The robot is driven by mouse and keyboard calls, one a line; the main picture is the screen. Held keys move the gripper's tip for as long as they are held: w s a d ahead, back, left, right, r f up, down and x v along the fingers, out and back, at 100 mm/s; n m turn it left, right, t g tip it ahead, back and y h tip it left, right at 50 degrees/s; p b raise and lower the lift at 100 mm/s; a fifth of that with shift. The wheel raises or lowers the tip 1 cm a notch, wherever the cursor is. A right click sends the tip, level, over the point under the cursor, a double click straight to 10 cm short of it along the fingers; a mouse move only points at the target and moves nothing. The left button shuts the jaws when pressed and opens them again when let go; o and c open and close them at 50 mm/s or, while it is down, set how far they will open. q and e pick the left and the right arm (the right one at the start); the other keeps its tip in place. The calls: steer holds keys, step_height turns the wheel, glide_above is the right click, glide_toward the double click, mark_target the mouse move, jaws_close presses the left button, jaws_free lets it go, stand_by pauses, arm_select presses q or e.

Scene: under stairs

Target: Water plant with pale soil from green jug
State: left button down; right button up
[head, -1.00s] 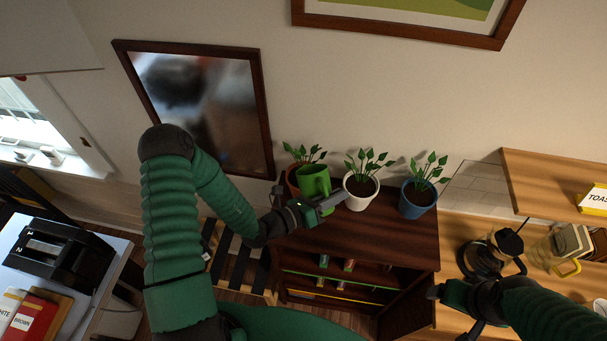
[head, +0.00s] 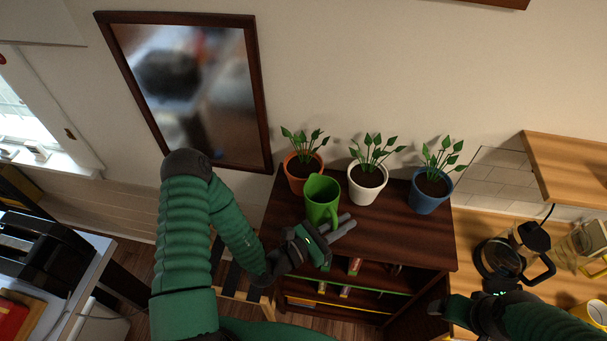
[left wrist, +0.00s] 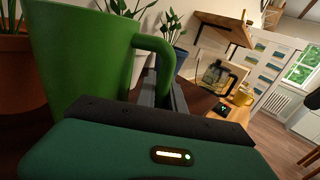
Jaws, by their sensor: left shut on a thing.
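The green jug (head: 319,200) looks about upright over the front left of the dark cabinet top; whether it touches the top is unclear. My left gripper (head: 340,229) is shut on its handle. The jug (left wrist: 80,55) and handle (left wrist: 160,50) fill the left of the left wrist view, with a gripper finger (left wrist: 175,98) beside the handle. Behind stand three potted plants: an orange pot (head: 297,183), a white pot (head: 366,192) and a blue pot (head: 428,203). All three soils look brown; I cannot tell which is palest. My right gripper (head: 438,306) is low right, its jaws unclear.
The dark cabinet (head: 405,238) has open shelves with small items below. A coffee maker (head: 510,255) stands on the wooden counter at right, under a wooden shelf (head: 575,165). A framed picture (head: 190,90) is at the left wall. The cabinet top right of the jug is clear.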

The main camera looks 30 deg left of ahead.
arm_select(q)
steer(key=shift+w+a+r+p, duration=0.1)
steer(key=shift+w+p, duration=0.15)
steer(key=shift+p, duration=0.05)
steer(key=shift+f+m, duration=0.25)
steer(key=shift+m, duration=0.15)
step_height(320, 180, up, 4)
steer(key=p, duration=0.4)
steer(key=shift+s, duration=0.15)
